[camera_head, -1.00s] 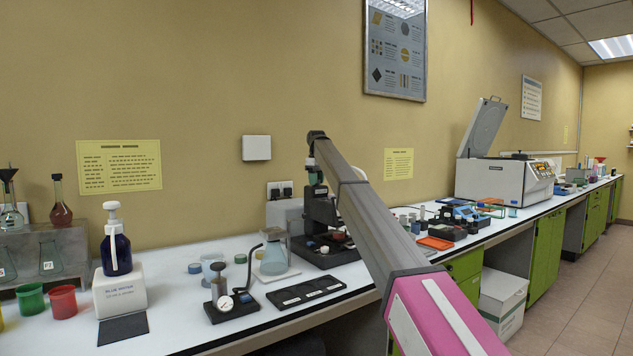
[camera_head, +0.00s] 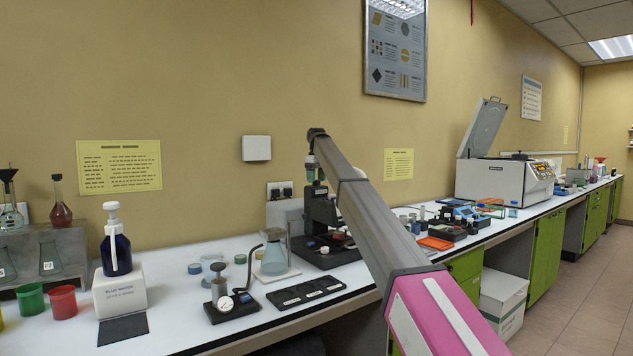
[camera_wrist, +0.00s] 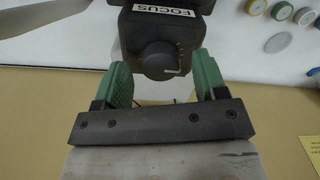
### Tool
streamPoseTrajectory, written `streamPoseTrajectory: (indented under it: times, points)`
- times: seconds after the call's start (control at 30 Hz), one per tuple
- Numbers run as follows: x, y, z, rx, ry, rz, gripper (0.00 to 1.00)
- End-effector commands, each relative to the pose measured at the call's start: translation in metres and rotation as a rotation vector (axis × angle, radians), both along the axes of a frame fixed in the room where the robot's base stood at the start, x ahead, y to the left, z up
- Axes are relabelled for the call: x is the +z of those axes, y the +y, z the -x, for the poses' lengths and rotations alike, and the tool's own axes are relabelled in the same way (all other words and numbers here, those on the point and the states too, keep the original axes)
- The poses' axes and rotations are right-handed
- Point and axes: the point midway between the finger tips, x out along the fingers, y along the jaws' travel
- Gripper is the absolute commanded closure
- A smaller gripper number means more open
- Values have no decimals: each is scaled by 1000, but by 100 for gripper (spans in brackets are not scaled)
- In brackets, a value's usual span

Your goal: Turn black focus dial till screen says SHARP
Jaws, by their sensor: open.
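The black focus dial (camera_wrist: 160,60) is in the wrist view, on a black housing with a white FOCUS label (camera_wrist: 164,10). It has a pale pointer mark at its lower right and small tick marks beside it. My gripper (camera_wrist: 158,74) is open, with one green finger on each side of the dial. A gap shows at the left finger; whether the right finger touches the dial I cannot tell. In the head view my arm reaches to the black microscope-like device (camera_head: 323,210) and hides part of it. I cannot make out a screen with readable text.
Dishes and a pump bottle (camera_head: 116,250) are further left. A wall lies behind.

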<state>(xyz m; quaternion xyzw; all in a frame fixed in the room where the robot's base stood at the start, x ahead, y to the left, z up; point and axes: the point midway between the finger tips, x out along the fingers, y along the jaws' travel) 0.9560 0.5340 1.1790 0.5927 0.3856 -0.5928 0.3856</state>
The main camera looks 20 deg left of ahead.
Motion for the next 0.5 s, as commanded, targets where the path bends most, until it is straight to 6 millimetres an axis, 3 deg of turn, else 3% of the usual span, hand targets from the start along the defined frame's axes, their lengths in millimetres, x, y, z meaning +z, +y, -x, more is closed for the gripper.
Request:
streamPoseTrajectory:
  times: [0.5]
  points:
    - [87,1,-1,0,0,0,34]
